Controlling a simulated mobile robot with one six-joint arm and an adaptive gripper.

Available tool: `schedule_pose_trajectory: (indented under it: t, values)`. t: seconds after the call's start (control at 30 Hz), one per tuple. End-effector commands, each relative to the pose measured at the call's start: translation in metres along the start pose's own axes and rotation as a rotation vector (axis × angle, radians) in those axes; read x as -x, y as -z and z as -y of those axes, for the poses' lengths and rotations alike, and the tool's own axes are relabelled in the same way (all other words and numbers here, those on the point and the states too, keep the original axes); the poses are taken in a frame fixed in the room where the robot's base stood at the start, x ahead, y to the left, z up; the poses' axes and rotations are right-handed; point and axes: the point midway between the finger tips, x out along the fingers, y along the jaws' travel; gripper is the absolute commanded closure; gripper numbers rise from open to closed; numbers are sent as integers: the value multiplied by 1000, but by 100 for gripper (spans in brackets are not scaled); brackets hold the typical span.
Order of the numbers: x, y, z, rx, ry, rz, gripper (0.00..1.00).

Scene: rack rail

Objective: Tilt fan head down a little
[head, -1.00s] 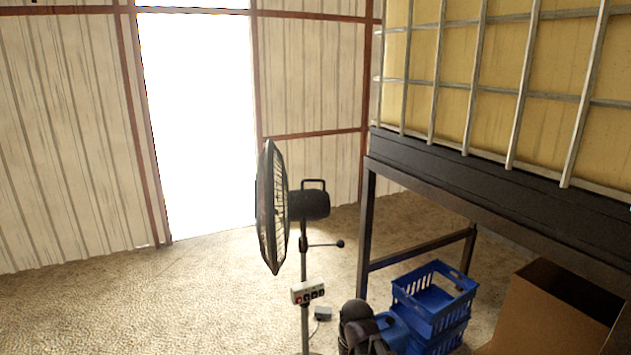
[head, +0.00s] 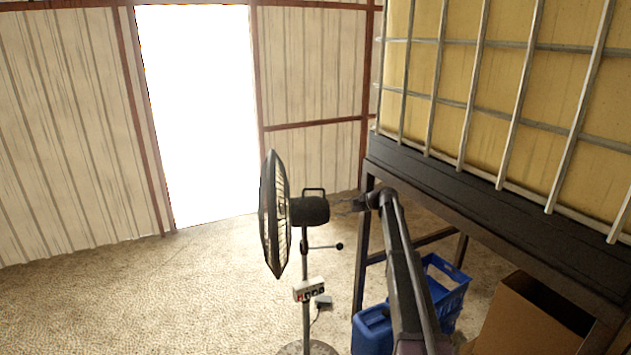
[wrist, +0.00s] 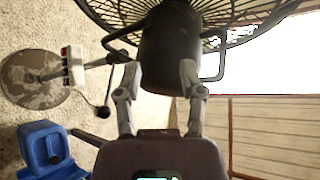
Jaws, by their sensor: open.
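The black pedestal fan has its round grille (head: 274,215) facing left, close to upright. Its motor housing (head: 312,210) sticks out to the right behind the grille, with a loop handle (head: 314,191) on top. A lever with a round knob (head: 339,246) is below the housing. My gripper (head: 350,205) is just right of the housing's rear end in the head view. In the wrist view my gripper (wrist: 160,75) is open, with its fingers on either side of the dark housing (wrist: 172,50). I cannot tell whether the fingers touch it. The handle (wrist: 218,60) is beside the right finger.
A control box (head: 308,289) sits on the fan's pole above a round base (head: 300,348). A black-framed rack (head: 470,190) bears a caged yellow tank at the right. The floor at left is clear.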

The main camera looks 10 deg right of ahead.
Motion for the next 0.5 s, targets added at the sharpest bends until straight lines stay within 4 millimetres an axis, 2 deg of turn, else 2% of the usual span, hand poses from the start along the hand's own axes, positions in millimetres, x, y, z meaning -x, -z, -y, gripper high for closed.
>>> schedule_pose_trajectory:
  t: [0.03,0.1,0.2,0.3,0.5]
  values:
    - [10,20,28,-27,43,8,49]
    - [20,34,47,-61,94,19,49]
    - [29,46,65,-94,145,33,49]
    - [35,52,72,-111,170,40,49]
    - [36,53,72,-116,177,42,49]
